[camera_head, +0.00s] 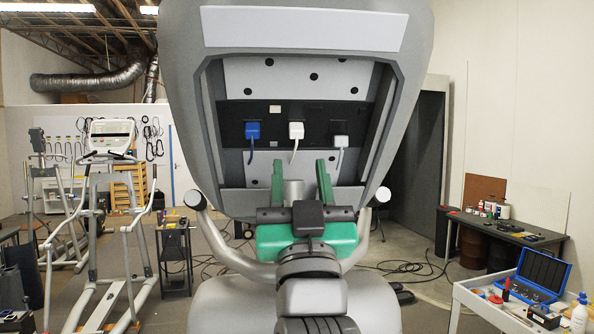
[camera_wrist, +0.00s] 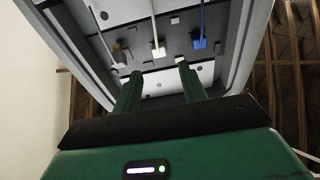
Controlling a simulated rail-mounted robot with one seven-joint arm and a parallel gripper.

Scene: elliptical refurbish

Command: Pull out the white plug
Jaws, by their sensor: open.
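The white plug (camera_head: 296,130) sits in the dark strip inside the console's open back, between two other plugs, with its cord hanging down. In the wrist view, which looks turned over, the white plug (camera_wrist: 158,51) is in the middle with its cord running upward. My gripper (camera_head: 300,166) is open and empty, its two green fingers pointing up at the console, below the white plug in the head view. In the wrist view my gripper (camera_wrist: 159,70) has a finger to either side of the white plug's line. The fingers appear short of the plug, not touching it.
A blue plug (camera_head: 252,131) is left of the white one and a pale grey-white plug (camera_head: 341,141) is right of it. The console's grey rim (camera_head: 205,130) surrounds the recess. A cart with a blue case (camera_head: 541,273) stands at lower right.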

